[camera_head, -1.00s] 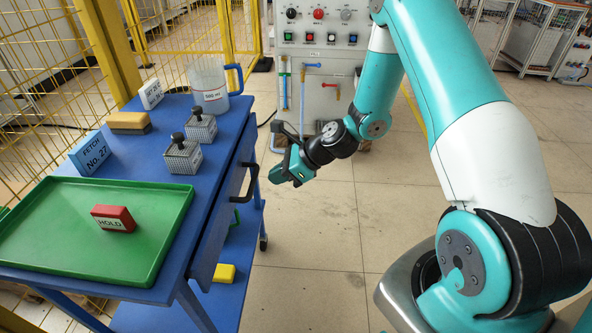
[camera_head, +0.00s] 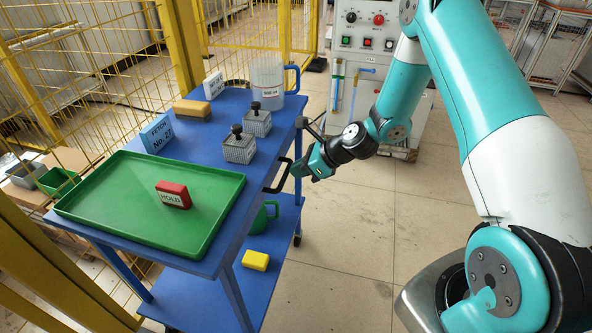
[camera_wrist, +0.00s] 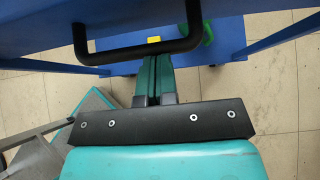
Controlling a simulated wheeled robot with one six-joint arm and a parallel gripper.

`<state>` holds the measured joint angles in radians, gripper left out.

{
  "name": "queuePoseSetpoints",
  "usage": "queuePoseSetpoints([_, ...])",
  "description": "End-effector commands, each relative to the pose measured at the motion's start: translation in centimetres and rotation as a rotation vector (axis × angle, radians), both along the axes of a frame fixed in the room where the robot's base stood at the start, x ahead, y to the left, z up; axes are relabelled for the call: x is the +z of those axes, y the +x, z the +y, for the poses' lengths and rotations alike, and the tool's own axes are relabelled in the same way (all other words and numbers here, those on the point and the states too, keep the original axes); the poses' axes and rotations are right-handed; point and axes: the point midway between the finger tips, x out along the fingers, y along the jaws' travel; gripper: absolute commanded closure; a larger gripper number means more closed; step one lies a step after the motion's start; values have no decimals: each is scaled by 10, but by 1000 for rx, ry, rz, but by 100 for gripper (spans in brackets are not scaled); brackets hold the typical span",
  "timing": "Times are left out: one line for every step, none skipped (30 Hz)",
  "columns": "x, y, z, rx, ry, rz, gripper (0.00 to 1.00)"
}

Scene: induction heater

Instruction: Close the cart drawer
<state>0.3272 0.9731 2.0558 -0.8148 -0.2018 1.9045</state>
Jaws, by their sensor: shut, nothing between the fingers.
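The blue cart (camera_head: 262,215) has a drawer with a dark loop handle (camera_head: 279,177) on its right side. The drawer front looks close to flush under the cart top; I cannot tell if a small gap is left. In the wrist view the handle (camera_wrist: 136,50) crosses the upper part, below the blue drawer front (camera_wrist: 130,22). My gripper (camera_head: 308,171) is shut and empty, just right of the handle. In the wrist view my shut fingers (camera_wrist: 153,75) point toward the handle; whether they touch it is unclear.
On the cart top are a green tray (camera_head: 110,190) with a red HOLD block (camera_head: 173,194), weights (camera_head: 239,147), a jug (camera_head: 267,85) and a blue sign (camera_head: 157,133). The lower shelf holds a yellow block (camera_head: 255,260) and a green mug (camera_head: 265,215). Floor is clear at right.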

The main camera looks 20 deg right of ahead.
Motion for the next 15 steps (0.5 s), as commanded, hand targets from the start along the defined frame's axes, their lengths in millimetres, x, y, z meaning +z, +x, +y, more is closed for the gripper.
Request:
queuePoseSetpoints([1,4,2,0,6,-10,100])
queuePoseSetpoints([1,4,3,0,6,-10,100])
queuePoseSetpoints([1,4,3,2,6,-12,100])
queuePoseSetpoints([1,4,4,2,6,-13,100])
queuePoseSetpoints([1,4,4,3,6,-13,100])
queuePoseSetpoints([2,5,5,4,6,-15,100])
queuePoseSetpoints([2,5,5,4,7,-15,100])
queuePoseSetpoints([2,5,6,5,7,-15,100])
queuePoseSetpoints([2,5,6,6,7,-17,100])
queuePoseSetpoints([2,5,6,6,7,-17,100])
queuePoseSetpoints([2,4,5,6,7,-17,100])
queuePoseSetpoints([1,3,4,6,7,-16,100])
queuePoseSetpoints([1,2,2,7,7,-15,100])
queuePoseSetpoints([0,0,-1,7,7,-14,100])
queuePoseSetpoints([-1,-3,-5,7,6,-11,100])
